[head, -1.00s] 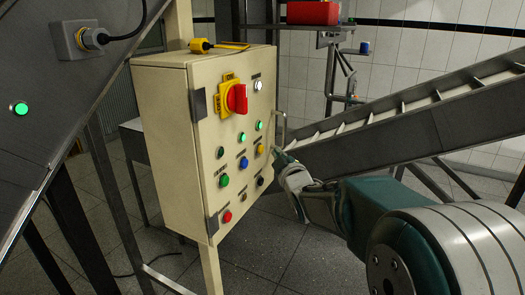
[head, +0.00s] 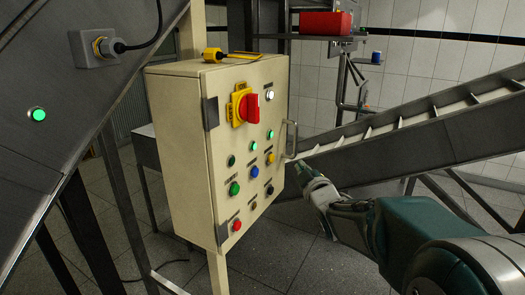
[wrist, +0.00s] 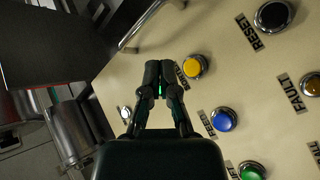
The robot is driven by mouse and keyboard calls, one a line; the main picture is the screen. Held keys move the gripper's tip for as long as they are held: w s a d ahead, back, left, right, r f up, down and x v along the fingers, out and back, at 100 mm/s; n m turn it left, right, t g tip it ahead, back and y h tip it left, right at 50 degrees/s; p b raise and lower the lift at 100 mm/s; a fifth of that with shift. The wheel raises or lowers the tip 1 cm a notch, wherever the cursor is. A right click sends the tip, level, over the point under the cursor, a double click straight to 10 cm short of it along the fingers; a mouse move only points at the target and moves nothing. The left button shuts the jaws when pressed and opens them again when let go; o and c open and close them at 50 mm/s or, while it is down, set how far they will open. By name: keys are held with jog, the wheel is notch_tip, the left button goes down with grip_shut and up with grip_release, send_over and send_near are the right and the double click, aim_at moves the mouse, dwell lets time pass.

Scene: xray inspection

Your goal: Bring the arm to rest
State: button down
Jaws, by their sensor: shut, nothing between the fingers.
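My gripper (head: 305,172) is at the right of the cream control box (head: 178,155), with a gap between its tips and the box's front in the head view. In the wrist view my gripper (wrist: 158,75) has its two dark fingers together, with nothing between them. The box's front fills much of that view. A yellow button (wrist: 193,67) shows just right of the fingertips, with a blue button (wrist: 223,119) below it and a black button (wrist: 273,16) labelled RESET at upper right. My arm stretches in from the lower right of the head view.
A metal handle (head: 291,140) sticks out from the box's right edge, close to my gripper. A sloping conveyor (head: 400,145) runs behind my arm. A red rotary switch (head: 250,108) is on the box. A dark sloped machine (head: 60,110) stands at left. Tiled floor is open below my gripper.

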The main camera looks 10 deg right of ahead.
jog(key=s+f+m+g, duration=0.3)
jog(key=s+g, duration=0.1)
jog(key=s, duration=0.7)
jog(key=s+a+f+m+g+h, duration=0.1)
jog(key=s+m+g, duration=0.3)
jog(key=s, duration=0.7)
jog(key=s+a+f+m+g+h, duration=0.1)
jog(key=s+f+m+g, duration=0.3)
jog(key=s, duration=0.8)
jog(key=shift+a+f+g, duration=0.2)
jog(key=shift+f+g, duration=0.1)
